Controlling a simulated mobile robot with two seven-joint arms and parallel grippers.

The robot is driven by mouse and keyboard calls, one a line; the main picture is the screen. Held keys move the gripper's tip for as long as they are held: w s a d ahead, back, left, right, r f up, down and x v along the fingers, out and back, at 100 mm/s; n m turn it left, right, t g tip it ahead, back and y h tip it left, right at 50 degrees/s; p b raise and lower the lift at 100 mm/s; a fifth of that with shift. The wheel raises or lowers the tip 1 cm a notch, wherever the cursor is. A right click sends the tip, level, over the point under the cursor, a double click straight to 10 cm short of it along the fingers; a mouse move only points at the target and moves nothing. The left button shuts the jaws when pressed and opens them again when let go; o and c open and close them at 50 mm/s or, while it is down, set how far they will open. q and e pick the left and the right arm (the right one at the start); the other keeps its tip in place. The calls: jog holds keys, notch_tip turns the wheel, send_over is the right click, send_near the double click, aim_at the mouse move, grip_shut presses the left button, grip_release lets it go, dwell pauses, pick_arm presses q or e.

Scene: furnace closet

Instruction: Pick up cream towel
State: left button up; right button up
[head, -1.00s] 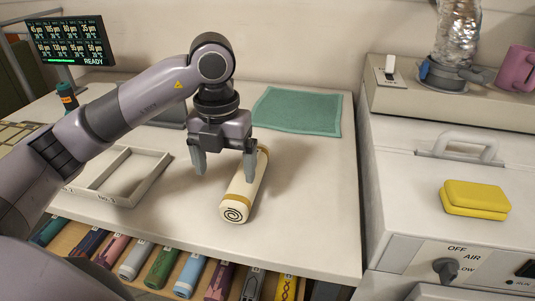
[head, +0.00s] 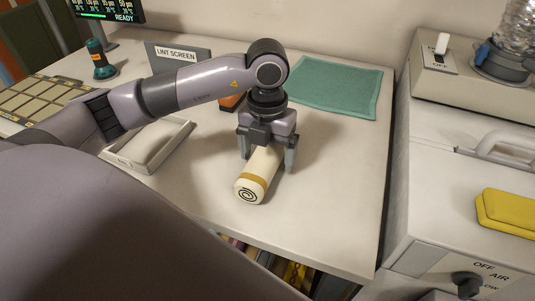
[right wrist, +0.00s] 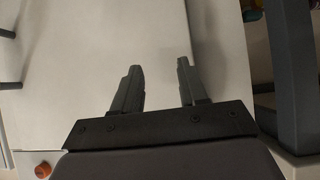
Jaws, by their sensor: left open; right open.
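The cream towel (head: 253,184) is a rolled cylinder with a tan band and a dark spiral on its near end. It lies on the white tabletop in the head view. My left gripper (head: 267,162) points down over the towel's far part, with its open fingers on either side of the roll. The gripper hides the towel's far end, and I cannot tell whether the fingers touch it. My right gripper (right wrist: 157,88) is open and empty in the right wrist view, over a plain pale surface. The towel does not show there.
A teal cloth (head: 338,87) lies flat behind the gripper. A pale open frame (head: 150,146) lies to the left, near a lint screen sign (head: 178,54). A machine with a yellow case (head: 506,212) stands right. The tabletop right of the towel is clear.

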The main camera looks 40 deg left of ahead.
aim_at(268, 148)
pick_arm(q)
jog(key=c, duration=1.2)
notch_tip(268, 148, up, 9)
jog(key=shift+w+r, duration=0.1)
jog(key=shift+r, duration=0.1)
notch_tip(268, 148, up, 11)
jog(key=p, duration=0.2)
jog(key=shift+f+p, duration=0.2)
jog(key=shift+p, duration=0.1)
